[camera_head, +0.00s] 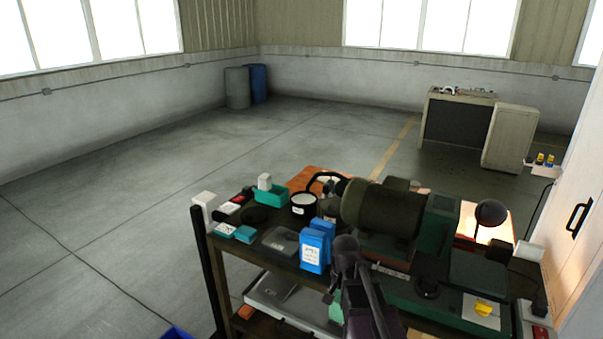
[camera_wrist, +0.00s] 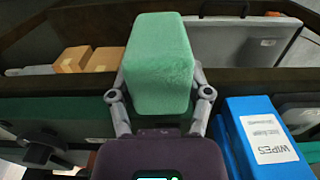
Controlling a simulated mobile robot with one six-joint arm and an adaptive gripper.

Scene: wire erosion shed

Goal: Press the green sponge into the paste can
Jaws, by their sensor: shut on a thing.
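My gripper (camera_wrist: 160,80) is shut on the green sponge (camera_wrist: 158,50) in the wrist view, one finger on each side of the block. In the head view the sponge (camera_head: 335,309) shows only in part beside my dark arm, at the front of the bench and below its top. A dark round can with pale contents, which looks like the paste can (camera_head: 303,208), stands upright and open on the bench top, behind the blue boxes. It is apart from the sponge and not seen in the wrist view.
Blue wipes boxes (camera_head: 313,250) stand between my arm and the can; one also shows in the wrist view (camera_wrist: 235,125). A large green grinder-like machine (camera_head: 385,212) is right of the can. A lower shelf holds a grey case (camera_head: 285,298) and orange-brown boxes (camera_wrist: 72,60).

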